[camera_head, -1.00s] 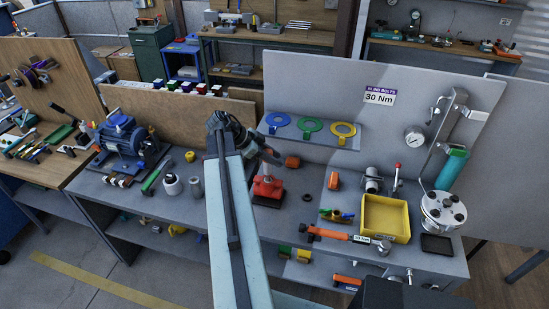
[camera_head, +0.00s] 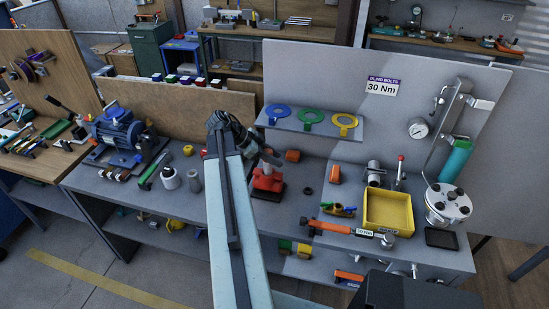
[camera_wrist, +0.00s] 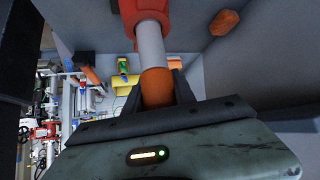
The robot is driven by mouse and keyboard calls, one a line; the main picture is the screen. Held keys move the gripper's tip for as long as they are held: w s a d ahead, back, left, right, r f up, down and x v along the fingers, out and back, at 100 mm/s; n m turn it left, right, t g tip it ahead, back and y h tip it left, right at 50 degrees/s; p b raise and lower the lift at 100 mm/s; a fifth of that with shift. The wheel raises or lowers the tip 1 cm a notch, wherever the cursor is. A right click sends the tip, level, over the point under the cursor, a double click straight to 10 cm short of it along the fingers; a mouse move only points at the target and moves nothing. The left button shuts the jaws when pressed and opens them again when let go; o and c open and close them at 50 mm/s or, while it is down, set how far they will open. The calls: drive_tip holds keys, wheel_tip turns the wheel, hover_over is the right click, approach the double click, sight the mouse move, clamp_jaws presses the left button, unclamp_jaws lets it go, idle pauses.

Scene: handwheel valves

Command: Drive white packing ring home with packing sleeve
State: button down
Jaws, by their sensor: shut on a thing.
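My gripper (camera_head: 258,148) is above the red valve body (camera_head: 267,183) on the bench. In the wrist view, my gripper (camera_wrist: 157,84) is shut on the orange band of the packing sleeve (camera_wrist: 157,90). The sleeve's smooth grey tube runs from the band to the red body (camera_wrist: 144,12) and meets its collar. I cannot tell how deep the tube sits in it. My arm and gripper hide much of the sleeve in the head view. The white packing ring is not visible in either view.
An orange block (camera_head: 292,156) stands close behind the red body, and a dark ring (camera_head: 308,191) lies to its right. A yellow tray (camera_head: 388,211) and an orange-handled torque wrench (camera_head: 335,228) lie further right. A motor unit (camera_head: 121,137) stands to the left.

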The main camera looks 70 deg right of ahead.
drive_tip(key=shift+f+b, duration=0.3)
drive_tip(key=shift+f, duration=0.2)
drive_tip(key=shift+r, duration=0.1)
drive_tip(key=shift+r+p, duration=1.55)
drive_tip(key=shift+p, duration=0.05)
wheel_tip(320, 180, up, 5)
drive_tip(key=p, duration=0.5)
